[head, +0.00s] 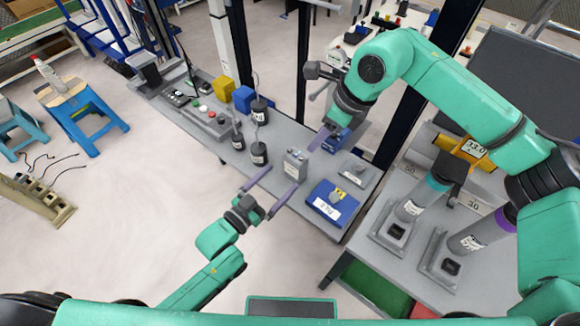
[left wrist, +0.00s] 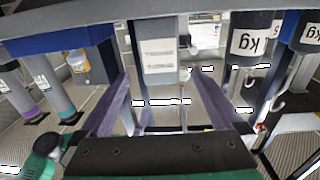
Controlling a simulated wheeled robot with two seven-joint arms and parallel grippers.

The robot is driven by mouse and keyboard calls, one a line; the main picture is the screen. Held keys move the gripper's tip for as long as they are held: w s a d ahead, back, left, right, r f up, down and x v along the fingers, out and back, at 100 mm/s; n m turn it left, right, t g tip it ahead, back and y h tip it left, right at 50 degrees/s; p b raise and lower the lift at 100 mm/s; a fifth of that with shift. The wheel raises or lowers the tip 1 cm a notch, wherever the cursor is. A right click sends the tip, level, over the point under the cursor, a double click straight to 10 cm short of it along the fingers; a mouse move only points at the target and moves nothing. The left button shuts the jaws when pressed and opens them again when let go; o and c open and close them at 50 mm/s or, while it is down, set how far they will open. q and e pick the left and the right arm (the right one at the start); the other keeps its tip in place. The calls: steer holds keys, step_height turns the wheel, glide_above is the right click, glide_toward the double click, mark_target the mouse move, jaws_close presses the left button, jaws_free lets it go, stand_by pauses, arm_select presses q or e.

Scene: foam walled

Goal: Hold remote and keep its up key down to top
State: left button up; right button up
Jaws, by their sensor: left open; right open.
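A small grey box-shaped remote (head: 295,163) with a pale label stands upright near the table's front edge. In the left wrist view the remote (left wrist: 158,48) is ahead, between the lines of my two fingers. My left gripper (head: 270,188) is open, with its purple fingers pointing at the remote from the near side; it also shows in the left wrist view (left wrist: 158,85). I see no grip on the remote. My right gripper (head: 329,137) is open above the table, behind and to the right of the remote. The up key is too small to make out.
Black weights (head: 259,153) stand left of the remote, and a blue labelled block (head: 331,204) lies to its right. A grey control panel (head: 207,119) is farther left. A second table (head: 378,257) holds tilted cylinders.

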mark_target(291, 168)
arm_select(q)
steer(key=x, duration=0.8)
steer(key=shift+f, duration=0.1)
steer(key=shift+a, duration=0.1)
steer(key=c, duration=1.4)
arm_select(e)
steer(key=shift+c, duration=0.3)
jaws_close()
